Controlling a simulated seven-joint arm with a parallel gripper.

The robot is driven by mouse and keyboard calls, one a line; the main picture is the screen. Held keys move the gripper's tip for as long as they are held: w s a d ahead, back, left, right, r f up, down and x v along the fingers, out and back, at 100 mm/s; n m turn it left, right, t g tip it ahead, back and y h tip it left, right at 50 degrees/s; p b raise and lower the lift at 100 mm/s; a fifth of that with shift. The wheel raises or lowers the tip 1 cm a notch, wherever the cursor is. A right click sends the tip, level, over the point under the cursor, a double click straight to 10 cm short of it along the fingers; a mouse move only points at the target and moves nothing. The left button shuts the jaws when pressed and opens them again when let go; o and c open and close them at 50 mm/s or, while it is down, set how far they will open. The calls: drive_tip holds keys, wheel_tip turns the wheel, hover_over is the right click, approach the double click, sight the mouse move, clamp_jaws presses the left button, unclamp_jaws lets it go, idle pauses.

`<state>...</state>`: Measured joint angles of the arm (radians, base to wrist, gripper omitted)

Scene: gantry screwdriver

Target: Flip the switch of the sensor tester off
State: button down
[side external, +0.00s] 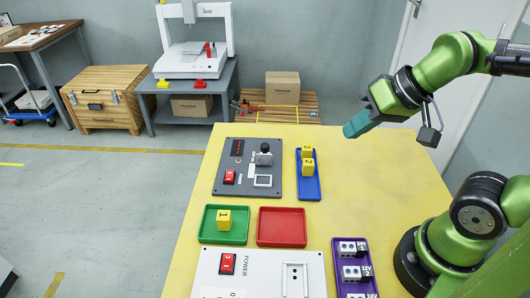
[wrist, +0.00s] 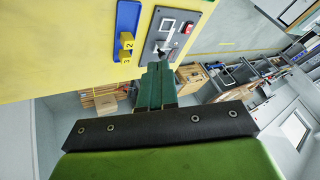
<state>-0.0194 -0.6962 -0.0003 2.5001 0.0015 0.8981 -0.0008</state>
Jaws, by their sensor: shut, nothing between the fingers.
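A dark grey panel (side external: 246,182) lies on the yellow table, with a red rocker switch (side external: 229,177), a small display, a black-topped knob and a white square frame. A white panel (side external: 258,262) at the front carries a red rocker switch (side external: 227,263) beside the word POWER. No label shows which panel is the sensor tester. My gripper (side external: 350,132) is shut and empty, in the air above the table's right back part, apart from both panels. In the wrist view its fingertips (wrist: 160,66) overlap the lower edge of the grey panel (wrist: 158,42); that panel's red switch (wrist: 188,27) is visible.
A blue tray (side external: 308,187) with numbered yellow blocks is right of the grey panel. A green tray (side external: 209,225) holds one yellow block; a red tray (side external: 281,228) is empty. A purple tray (side external: 341,266) holds white modules. The table's right side (side external: 390,185) is clear.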

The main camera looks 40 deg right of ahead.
drive_tip(key=shift+s+d+r+t, duration=0.1)
drive_tip(key=shift+d+r+t, duration=0.1)
drive_tip(key=shift+r+t, duration=0.35)
drive_tip(key=shift+r, duration=0.1)
drive_tip(key=w+a+f+n+g, duration=0.1)
drive_tip(key=w+a+f+n, duration=0.1)
drive_tip(key=w, duration=0.5)
drive_tip(key=w+a+f+n+g, duration=0.2)
drive_tip(key=w+a+n, duration=0.3)
drive_tip(key=w, duration=0.3)
drive_tip(key=w+a+f+n+g, duration=0.1)
drive_tip(key=w+a+f+n, duration=0.2)
drive_tip(key=w+n, duration=0.3)
drive_tip(key=shift+w+a+f+g, duration=0.3)
drive_tip(key=shift+w+g, duration=0.05)
drive_tip(key=shift+w, duration=0.8)
